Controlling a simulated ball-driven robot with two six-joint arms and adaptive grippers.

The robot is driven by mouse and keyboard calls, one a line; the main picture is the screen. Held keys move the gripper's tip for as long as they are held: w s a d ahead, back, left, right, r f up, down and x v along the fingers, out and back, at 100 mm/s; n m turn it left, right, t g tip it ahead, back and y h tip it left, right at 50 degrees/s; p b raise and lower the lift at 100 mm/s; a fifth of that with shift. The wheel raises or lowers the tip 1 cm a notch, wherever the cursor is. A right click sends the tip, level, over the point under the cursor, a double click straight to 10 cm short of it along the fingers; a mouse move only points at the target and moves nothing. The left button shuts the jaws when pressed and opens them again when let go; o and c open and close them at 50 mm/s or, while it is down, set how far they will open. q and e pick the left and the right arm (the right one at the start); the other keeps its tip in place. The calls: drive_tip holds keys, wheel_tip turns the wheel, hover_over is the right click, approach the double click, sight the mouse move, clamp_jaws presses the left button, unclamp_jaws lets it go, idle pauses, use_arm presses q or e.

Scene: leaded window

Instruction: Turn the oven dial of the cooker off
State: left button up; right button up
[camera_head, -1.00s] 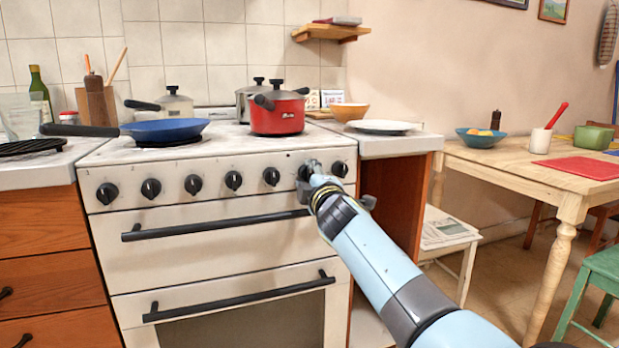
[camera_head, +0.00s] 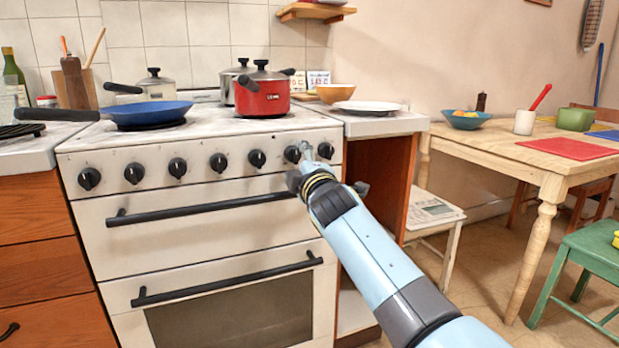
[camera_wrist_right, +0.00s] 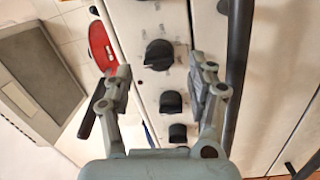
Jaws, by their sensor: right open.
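The white cooker (camera_head: 100,225) has a row of several black dials along its front panel. My right gripper (camera_head: 307,154) is at the right end of that row, by the second dial from the right (camera_head: 292,154). The rightmost dial (camera_head: 326,150) shows just past it. In the right wrist view my right gripper (camera_wrist_right: 157,80) is open, with a black dial (camera_wrist_right: 158,55) between its fingertips; I cannot tell whether they touch it. More dials (camera_wrist_right: 171,102) show below. I cannot read which dial is the oven's. My left gripper is out of view.
The cooker's upper bar handle (camera_head: 200,207) runs below the dials. A red pot (camera_head: 263,97) and a blue pan (camera_head: 150,111) with its handle sticking out left stand on the hob. A counter (camera_head: 385,127) with a white plate is at right, then a wooden table (camera_head: 500,145).

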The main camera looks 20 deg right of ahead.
drive_tip(key=s, duration=0.9)
drive_tip(key=shift+a+f, duration=0.25)
drive_tip(key=shift+s+f, duration=0.1)
drive_tip(key=shift+s, duration=0.05)
drive_tip(key=s+d+f+m+g+p, duration=0.1)
drive_tip(key=s+f+g+p, duration=0.15)
drive_tip(key=s+f, duration=0.8)
drive_tip(key=s+d+f+m+g+p, duration=0.15)
drive_tip(key=s+f+g, duration=0.4)
drive_tip(key=f, duration=0.85)
drive_tip(key=s+d+f+m+g+p, duration=0.1)
drive_tip(key=s+d+f+g, duration=0.1)
drive_tip(key=s+f, duration=0.9)
drive_tip(key=s+d+f+m+g, duration=0.1)
drive_tip(key=s+f+m, duration=0.3)
drive_tip(key=s, duration=0.8)
drive_tip(key=s+d+f+m+g+p, duration=0.1)
drive_tip(key=s+f, duration=0.5)
drive_tip(key=s, duration=0.6)
drive_tip(key=s+d+f+m+g, duration=0.3)
drive_tip(key=s+f+m+g, duration=0.2)
drive_tip(key=s, duration=0.7)
drive_tip(key=shift+s+d+m+g, duration=0.2)
drive_tip(key=shift+m+g, duration=0.4)
drive_tip(key=shift+m, duration=0.25)
